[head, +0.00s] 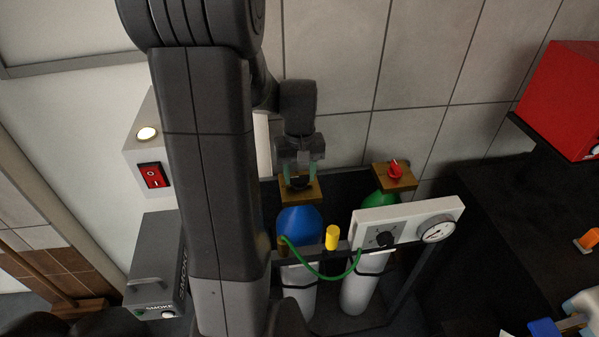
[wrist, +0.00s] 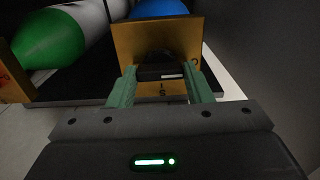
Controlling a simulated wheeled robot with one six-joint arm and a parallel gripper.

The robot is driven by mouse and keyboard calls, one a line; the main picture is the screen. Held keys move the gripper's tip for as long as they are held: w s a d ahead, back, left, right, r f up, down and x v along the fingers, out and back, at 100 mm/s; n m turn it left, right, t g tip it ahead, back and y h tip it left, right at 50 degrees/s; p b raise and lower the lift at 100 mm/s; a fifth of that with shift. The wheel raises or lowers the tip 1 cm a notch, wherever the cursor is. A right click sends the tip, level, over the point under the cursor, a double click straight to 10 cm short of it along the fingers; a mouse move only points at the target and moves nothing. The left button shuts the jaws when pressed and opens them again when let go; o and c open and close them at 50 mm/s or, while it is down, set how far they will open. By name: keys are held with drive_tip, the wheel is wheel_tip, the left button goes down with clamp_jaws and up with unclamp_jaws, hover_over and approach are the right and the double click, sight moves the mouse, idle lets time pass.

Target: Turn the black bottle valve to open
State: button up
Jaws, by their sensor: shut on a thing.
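The black bottle valve (wrist: 160,67) sits on a brass-coloured block on top of the blue-shouldered bottle (head: 300,223). In the wrist view the valve is between the green fingers of my gripper (wrist: 160,84), which is shut on it. The block (wrist: 185,42) carries letters, an S and an I below the valve and one partly seen at the right. In the head view my gripper (head: 301,177) points down onto this block, and the valve shows only as a small dark shape between the fingers.
A red valve (head: 395,170) sits on the green-shouldered bottle (head: 378,199) to the right. A white panel (head: 360,228) with a black knob and a gauge (head: 437,229) stands in front. A green hose and a yellow cap (head: 332,237) are near the blue bottle. A tiled wall is behind.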

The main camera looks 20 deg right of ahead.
sight(300, 177)
drive_tip(key=o, duration=1)
drive_tip(key=shift+r, duration=0.15)
wheel_tip(300, 177, up, 14)
drive_tip(key=shift+f, duration=0.2)
wheel_tip(300, 177, down, 14)
drive_tip(key=shift+r, duration=0.1)
idle(0.4)
